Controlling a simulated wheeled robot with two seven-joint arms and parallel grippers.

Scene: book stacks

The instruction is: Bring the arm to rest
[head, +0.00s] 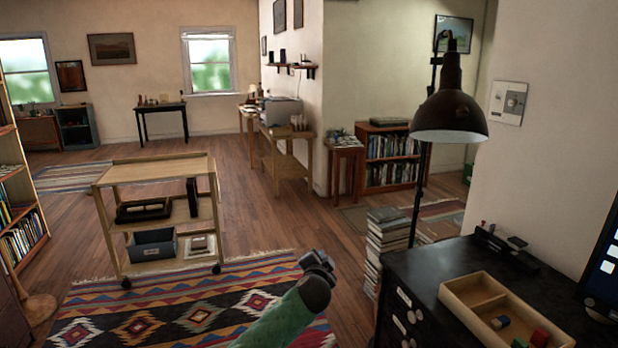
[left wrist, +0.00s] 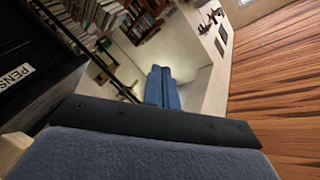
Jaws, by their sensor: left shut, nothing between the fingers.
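My left arm, with a green sleeve-like link, comes in from the bottom middle of the head view. Its left gripper (head: 320,261) is held out in the air over the floor, left of the dark cabinet and the book stack. In the left wrist view the two blue fingers (left wrist: 159,86) are together and hold nothing. My right gripper is not in view.
A black cabinet (head: 418,262) with a wooden tray (head: 459,293) of small blocks stands at right. A tall book stack (head: 387,240) and a lamp (head: 450,115) are beside it. A wooden cart (head: 155,172) stands at left near a patterned rug (head: 180,310).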

